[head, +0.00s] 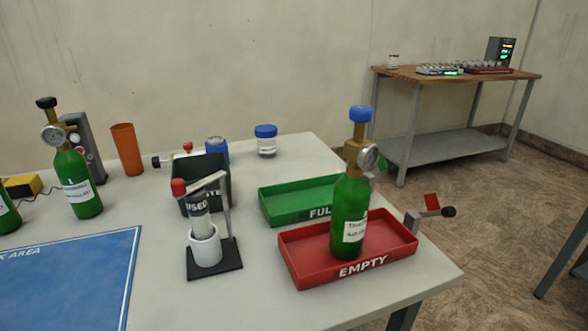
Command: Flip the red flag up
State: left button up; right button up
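A small red flag (431,202) shows at the right end of the table, just past the right side of the red tray. It sits on a grey lever (423,214) that lies roughly level and ends in a black knob (449,211) at the right. A grey bracket (411,220) stands at the lever's left end. Neither of my grippers is in view.
The red EMPTY tray (299,270) holds a green bottle (350,215) with a blue cap and gauge, left of the flag. Behind it is a green FULL tray (283,209). A lever stand (213,262) with a red knob is left. Open floor lies right of the flag.

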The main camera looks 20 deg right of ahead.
aim_at(432, 202)
jog(key=z, duration=1.35)
